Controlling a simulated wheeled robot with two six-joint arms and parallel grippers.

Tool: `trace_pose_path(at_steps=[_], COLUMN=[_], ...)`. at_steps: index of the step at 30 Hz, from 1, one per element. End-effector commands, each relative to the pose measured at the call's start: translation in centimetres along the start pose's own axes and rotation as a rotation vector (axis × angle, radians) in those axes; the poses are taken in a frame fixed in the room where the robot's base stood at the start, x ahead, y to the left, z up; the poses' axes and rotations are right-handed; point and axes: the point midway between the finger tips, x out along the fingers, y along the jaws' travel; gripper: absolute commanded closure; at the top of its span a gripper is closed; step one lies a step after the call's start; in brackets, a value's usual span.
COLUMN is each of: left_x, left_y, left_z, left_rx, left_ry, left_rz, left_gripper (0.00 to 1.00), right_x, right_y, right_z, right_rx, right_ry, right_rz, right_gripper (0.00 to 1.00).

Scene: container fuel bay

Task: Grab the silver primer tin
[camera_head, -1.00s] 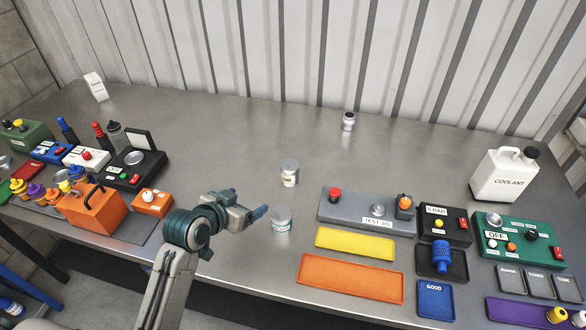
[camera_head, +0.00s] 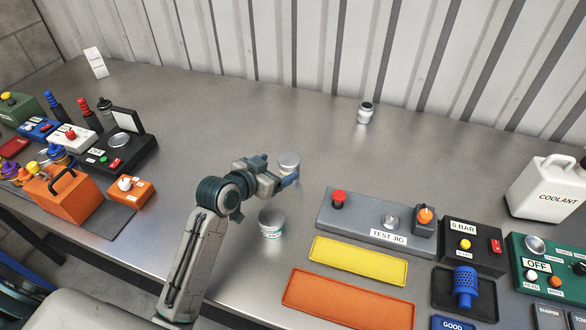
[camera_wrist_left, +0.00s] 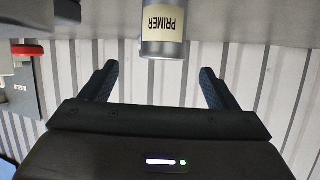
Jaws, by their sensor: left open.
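The silver primer tin (camera_head: 289,160) stands on the metal bench, its lower part hidden behind my left gripper in the head view. In the left wrist view the tin (camera_wrist_left: 162,28) appears upside down with its "PRIMER" label facing me. My left gripper (camera_head: 284,182) is open, right beside the tin. In the left wrist view the two fingers (camera_wrist_left: 157,78) are spread wide, with the tin ahead of the gap between them. My right gripper is not in view.
Another tin (camera_head: 271,223) stands close by, in front of the left gripper. A third small tin (camera_head: 365,113) stands farther back. The grey test jig (camera_head: 340,223) lies to the right, with yellow (camera_head: 358,262) and orange (camera_head: 348,300) trays before it.

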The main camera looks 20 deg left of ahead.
Motion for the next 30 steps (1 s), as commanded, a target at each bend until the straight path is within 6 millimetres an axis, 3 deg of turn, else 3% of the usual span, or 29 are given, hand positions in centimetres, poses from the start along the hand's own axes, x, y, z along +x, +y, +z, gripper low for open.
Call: trace_pose_path(at_steps=[6, 14, 21, 30], left_x=[3.4, 5.2, 8.3, 9.6], left_y=[0.0, -0.1, -0.4, -0.4], left_z=[-0.3, -0.4, -0.4, -0.2], left_rx=[-0.003, -0.002, -0.002, 0.0], left_ry=[-0.001, -0.001, -0.002, -0.001], left_rz=[0.001, 0.001, 0.001, 0.001], left_gripper=[0.18, 0.18, 0.18, 0.18], right_x=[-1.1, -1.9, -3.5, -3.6], right_y=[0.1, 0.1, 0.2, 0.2], right_z=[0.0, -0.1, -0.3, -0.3], right_rx=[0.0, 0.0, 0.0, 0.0], right_ry=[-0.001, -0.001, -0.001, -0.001], right_rz=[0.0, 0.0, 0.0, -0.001], right_gripper=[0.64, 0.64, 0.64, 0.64])
